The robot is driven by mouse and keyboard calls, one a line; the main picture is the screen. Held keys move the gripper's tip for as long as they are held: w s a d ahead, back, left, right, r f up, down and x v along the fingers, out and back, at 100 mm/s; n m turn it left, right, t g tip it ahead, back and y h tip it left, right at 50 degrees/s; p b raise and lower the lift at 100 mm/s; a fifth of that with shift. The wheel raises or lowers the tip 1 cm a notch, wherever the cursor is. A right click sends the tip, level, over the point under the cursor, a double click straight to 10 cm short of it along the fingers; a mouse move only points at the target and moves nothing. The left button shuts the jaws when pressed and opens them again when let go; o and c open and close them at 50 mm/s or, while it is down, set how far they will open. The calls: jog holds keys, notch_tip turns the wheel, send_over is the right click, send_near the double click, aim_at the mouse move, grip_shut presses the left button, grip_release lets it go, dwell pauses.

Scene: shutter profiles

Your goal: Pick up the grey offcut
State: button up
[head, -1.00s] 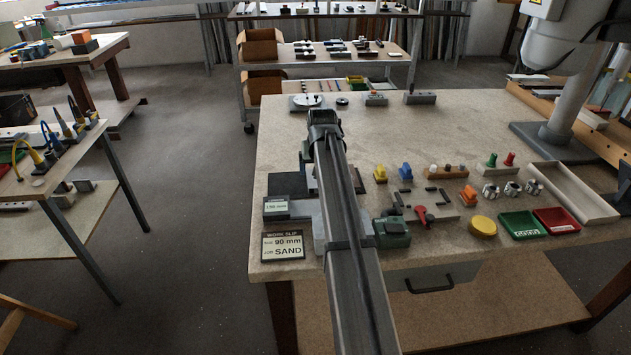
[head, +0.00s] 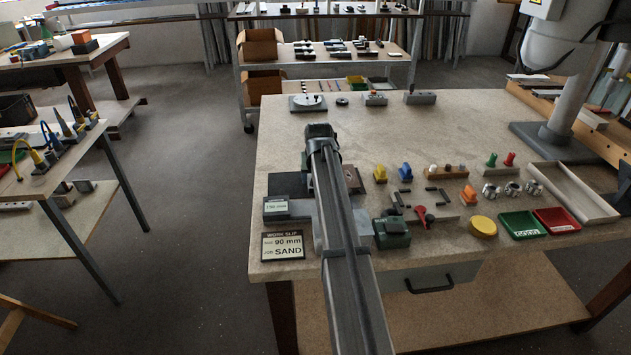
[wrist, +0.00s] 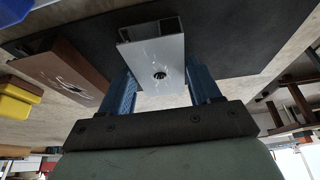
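In the wrist view a pale grey metal piece (wrist: 157,63) with a round hole in its face and a dark hollow end is between the two blue fingers of my gripper (wrist: 157,80). The fingers stand apart, one at each side edge of the piece. I see no clear gap at the edges, but cannot tell whether they press on it. This piece looks like the grey offcut; its underside is hidden. In the head view my own arm hides the fingers and the piece.
A brown piece (wrist: 62,72) with pale marks lies left of my gripper, by a yellow block (wrist: 17,100). A dark mat (wrist: 232,42) lies beyond. On the bench, a green device (head: 391,233) and a work slip (head: 283,246) flank my arm. The bench's back middle is clear.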

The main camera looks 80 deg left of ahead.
jog(key=c, duration=0.6)
jog(key=shift+c, duration=0.2)
